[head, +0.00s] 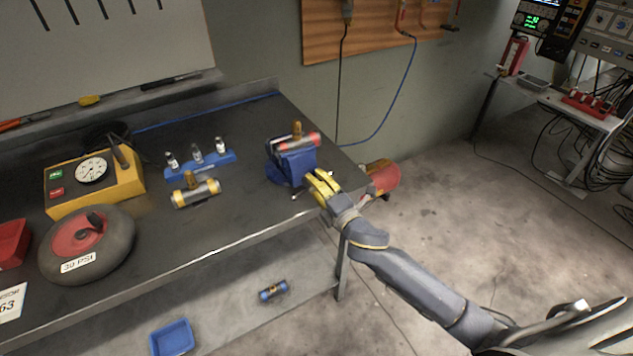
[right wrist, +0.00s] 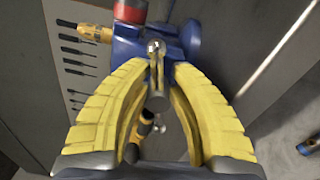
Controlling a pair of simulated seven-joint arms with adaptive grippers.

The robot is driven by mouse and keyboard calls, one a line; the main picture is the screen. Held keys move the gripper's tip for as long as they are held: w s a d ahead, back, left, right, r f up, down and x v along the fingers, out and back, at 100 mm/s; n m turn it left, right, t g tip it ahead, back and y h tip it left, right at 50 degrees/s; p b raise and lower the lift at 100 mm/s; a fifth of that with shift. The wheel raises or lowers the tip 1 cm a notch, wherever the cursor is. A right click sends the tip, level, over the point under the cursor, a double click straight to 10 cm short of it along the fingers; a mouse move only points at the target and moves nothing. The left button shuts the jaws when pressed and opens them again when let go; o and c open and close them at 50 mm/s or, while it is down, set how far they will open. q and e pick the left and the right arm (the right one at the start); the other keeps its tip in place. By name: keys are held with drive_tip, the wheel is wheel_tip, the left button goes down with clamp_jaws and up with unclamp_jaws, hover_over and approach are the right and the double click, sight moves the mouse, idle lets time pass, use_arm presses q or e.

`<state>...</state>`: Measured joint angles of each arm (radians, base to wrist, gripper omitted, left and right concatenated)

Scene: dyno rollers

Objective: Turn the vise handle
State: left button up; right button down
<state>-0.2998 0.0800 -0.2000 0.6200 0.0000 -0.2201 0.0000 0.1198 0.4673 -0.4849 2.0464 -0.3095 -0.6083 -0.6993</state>
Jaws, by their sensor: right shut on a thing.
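The blue vise (head: 293,163) stands at the right end of the dark workbench, with a red-ended cylinder with a brass fitting (head: 299,139) at its top. The vise also fills the upper middle of the right wrist view (right wrist: 180,35). My right gripper (head: 322,185) is at the front of the vise, its yellow fingers closed around the metal vise handle (right wrist: 157,50). The handle's silver end shows between the fingertips; much of the handle is hidden by the fingers. My left gripper is not in view.
A brass-ended cylinder (head: 196,193), a blue holder with small bottles (head: 202,163), a yellow gauge box (head: 95,182) and a wheel (head: 88,245) sit left on the bench. A red round object (head: 382,177) is just right of the vise.

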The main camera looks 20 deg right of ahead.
drive_tip(key=shift+a, duration=0.15)
idle(0.4)
drive_tip(key=c, duration=1.2)
unclamp_jaws()
drive_tip(key=v, duration=1.2)
